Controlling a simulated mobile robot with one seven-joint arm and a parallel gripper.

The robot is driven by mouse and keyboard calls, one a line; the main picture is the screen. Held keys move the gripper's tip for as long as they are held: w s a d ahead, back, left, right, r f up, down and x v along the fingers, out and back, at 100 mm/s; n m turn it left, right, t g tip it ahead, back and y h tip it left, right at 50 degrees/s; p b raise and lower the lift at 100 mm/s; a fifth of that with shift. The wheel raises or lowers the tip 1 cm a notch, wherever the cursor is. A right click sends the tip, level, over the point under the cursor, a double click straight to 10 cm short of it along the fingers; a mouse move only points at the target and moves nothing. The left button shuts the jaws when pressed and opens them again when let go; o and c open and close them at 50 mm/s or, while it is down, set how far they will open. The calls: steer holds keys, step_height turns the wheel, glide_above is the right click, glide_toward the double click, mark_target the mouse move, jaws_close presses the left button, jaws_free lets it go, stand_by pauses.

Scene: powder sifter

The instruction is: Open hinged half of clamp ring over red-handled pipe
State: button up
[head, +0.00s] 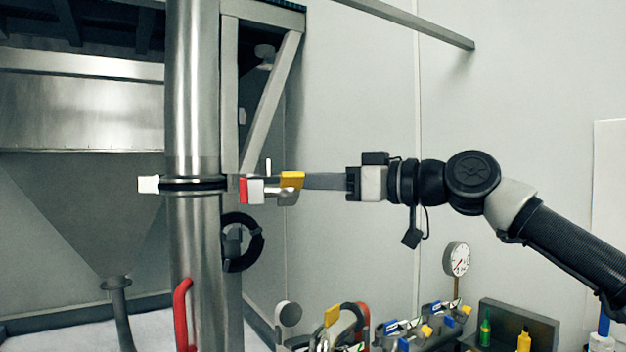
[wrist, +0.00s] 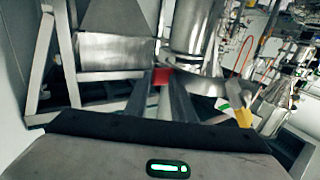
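The steel pipe (head: 193,90) stands upright at left in the head view, and the lower pipe (head: 203,285) carries a red handle (head: 183,315). A dark clamp ring (head: 195,184) wraps the joint between them. A white tab (head: 148,184) juts from its left; a red-and-white block (head: 250,190) and a yellow tab (head: 291,180) are at its right. My gripper (head: 308,181) points left, level with the ring, its tips by the yellow tab. In the wrist view, the red block (wrist: 162,76) sits at the finger ends. Whether the fingers grip anything is unclear.
A black ring-shaped part (head: 242,242) is beside the lower pipe. Below right are a dial gauge (head: 457,259), several coloured fittings and a dark box (head: 519,322) with small bottles. A diagonal steel brace (head: 271,100) stands behind. The wall area above my arm is mostly clear.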

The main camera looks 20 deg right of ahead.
steer(key=shift+s+a+r, duration=0.1)
steer(key=shift+a+r, duration=0.2)
steer(key=shift+a, duration=0.25)
steer(key=b+v, duration=0.1)
steer(key=v, duration=1.7)
steer(key=shift+w+d+f, duration=0.35)
steer(key=shift+d, duration=0.1)
steer(key=s+a+f+m+g+h+p, duration=0.1)
steer(key=s+a+h+p, duration=0.2)
steer(key=a, duration=0.4)
steer(key=s+a+f+m+g+h+p, duration=0.1)
steer(key=s+a+h+p, duration=0.25)
steer(key=a, duration=0.45)
step_height(320, 180, down, 23)
steer(key=s+a+m+g+h+p, duration=0.2)
steer(key=m+g+h+p, duration=0.2)
steer(key=m+g+h, duration=0.1)
steer(key=shift+m+g+h, duration=0.3)
steer(key=shift+m+h, duration=0.05)
steer(key=shift+m, duration=0.45)
